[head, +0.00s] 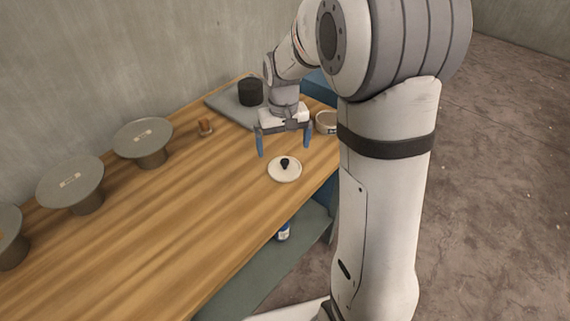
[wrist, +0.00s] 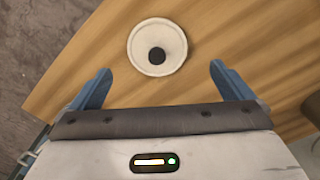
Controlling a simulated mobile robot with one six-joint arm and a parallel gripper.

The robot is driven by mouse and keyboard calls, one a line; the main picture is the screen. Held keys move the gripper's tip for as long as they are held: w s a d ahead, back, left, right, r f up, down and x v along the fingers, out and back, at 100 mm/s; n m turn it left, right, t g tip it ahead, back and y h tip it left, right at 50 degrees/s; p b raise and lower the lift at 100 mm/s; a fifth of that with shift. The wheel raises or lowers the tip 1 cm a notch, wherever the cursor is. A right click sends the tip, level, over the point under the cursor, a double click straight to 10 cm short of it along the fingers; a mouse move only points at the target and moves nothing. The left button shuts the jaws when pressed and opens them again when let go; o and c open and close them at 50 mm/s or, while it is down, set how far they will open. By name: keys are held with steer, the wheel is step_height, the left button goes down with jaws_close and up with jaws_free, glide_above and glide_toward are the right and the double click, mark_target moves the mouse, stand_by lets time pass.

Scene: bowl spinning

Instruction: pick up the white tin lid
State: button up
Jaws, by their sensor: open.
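The white tin lid (head: 283,174) is a round disc with a black knob in its middle. It lies flat on the wooden table (head: 150,220), close to the table's right edge. In the wrist view the lid (wrist: 145,60) shows whole, ahead of the fingers and between their lines. My gripper (head: 284,148) is open, with two blue fingers pointing down. It is above the table, behind the lid in the head view, and is empty. In the wrist view its fingertips (wrist: 160,70) are apart, and neither touches the lid.
A pale round tin (head: 326,122) stands right of my gripper, partly hidden by my arm. A black cylinder (head: 250,92) stands on a grey board (head: 225,105) at the back.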

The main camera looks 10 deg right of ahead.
mark_target(285, 160)
steer(key=f, duration=0.7)
steer(key=shift+w+d+f, duration=0.25)
steer(key=shift+f, duration=0.1)
steer(key=shift+c, duration=0.4)
steer(key=c, duration=0.7)
